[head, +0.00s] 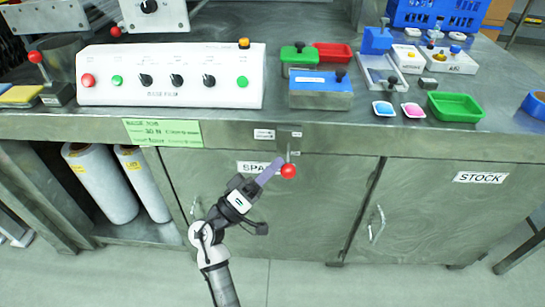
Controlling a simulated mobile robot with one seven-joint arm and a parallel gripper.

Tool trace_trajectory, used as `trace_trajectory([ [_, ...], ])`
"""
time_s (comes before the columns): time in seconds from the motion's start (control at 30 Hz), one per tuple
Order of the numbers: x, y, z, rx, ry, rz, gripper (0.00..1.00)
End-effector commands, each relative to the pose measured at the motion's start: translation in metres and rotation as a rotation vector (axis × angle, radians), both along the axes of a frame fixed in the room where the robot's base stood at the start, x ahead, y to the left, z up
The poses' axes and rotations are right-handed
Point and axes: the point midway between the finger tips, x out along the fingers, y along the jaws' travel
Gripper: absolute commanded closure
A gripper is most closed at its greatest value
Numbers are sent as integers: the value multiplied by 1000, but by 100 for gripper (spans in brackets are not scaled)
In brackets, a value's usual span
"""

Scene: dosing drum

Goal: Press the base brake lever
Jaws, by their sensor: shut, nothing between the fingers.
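A lever with a red ball knob (288,171) hangs from a small grey mount on the front edge of the bench, below two small labels too small to read. It is probably the base brake lever, but I cannot tell from its label. My gripper (278,164) is shut and empty, its tip right beside the lever's rod and knob, on their left. I cannot tell whether it touches the lever. A second lever with a red knob (36,57) stands upright on a dark block at the bench's left.
A white control panel (170,93) with buttons and knobs stands on the bench. Blue and green blocks, trays and small dishes stand at the right. Below are cabinet doors with handles (377,224) and white film rolls (100,183). The floor in front is clear.

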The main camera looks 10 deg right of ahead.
Motion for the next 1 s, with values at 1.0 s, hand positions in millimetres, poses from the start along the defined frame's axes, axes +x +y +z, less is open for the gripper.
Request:
trace_trajectory([
  [1.0,0,0,194,1,-3,0,100],
])
